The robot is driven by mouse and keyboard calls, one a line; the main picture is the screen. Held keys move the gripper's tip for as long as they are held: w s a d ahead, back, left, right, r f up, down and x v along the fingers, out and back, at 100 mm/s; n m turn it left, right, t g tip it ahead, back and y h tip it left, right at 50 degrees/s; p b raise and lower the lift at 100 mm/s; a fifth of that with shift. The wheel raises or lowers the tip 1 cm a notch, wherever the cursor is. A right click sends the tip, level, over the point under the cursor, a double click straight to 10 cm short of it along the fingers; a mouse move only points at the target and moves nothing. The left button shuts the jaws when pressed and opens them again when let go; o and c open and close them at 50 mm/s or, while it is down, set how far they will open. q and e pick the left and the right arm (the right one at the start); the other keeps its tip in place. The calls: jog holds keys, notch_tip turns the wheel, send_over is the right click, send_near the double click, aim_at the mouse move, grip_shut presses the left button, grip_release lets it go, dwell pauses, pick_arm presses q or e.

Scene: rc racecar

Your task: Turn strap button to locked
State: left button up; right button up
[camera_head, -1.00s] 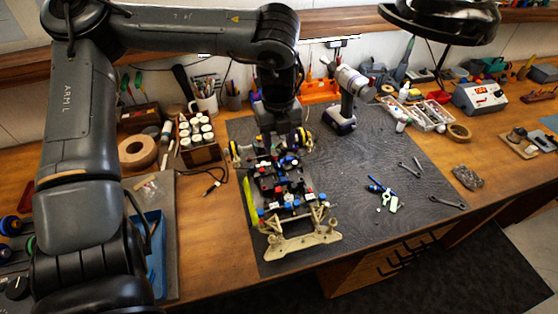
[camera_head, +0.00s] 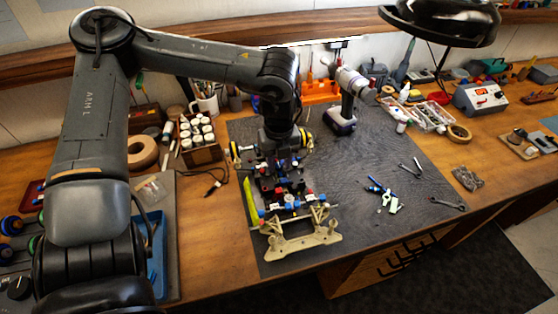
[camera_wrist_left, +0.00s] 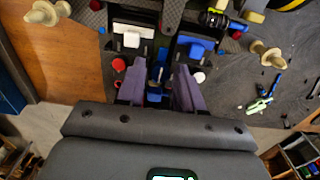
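The RC car chassis (camera_head: 278,185) lies on the dark mat, its beige bumper part (camera_head: 300,242) toward the front edge. My left gripper (camera_head: 281,152) points down over the middle of the chassis, partly hidden by its own wrist. In the left wrist view its two purple-grey fingers (camera_wrist_left: 158,78) stand apart. A small blue part (camera_wrist_left: 155,88) shows between them; I cannot tell whether they touch it. Ahead of the fingers are a white strap piece (camera_wrist_left: 131,37) and a blue strap piece (camera_wrist_left: 195,45) on black mounts. I cannot tell which part is the strap button. My right gripper is not in view.
A cordless drill (camera_head: 345,105) stands behind the chassis. A blue tool with green parts (camera_head: 383,193) and wrenches (camera_head: 412,167) lie on the mat to the right. A rack of white jars (camera_head: 197,138) stands left. The mat's right front is mostly clear.

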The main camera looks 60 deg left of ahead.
pick_arm(q)
grip_shut()
jog(key=shift+m, duration=0.4)
jog(key=m, duration=0.3)
jog(key=shift+m+b, duration=0.4)
jog(key=m, duration=0.4)
jog(key=shift+m, duration=0.3)
jog(key=m, duration=0.8)
jog(key=shift+m, duration=0.3)
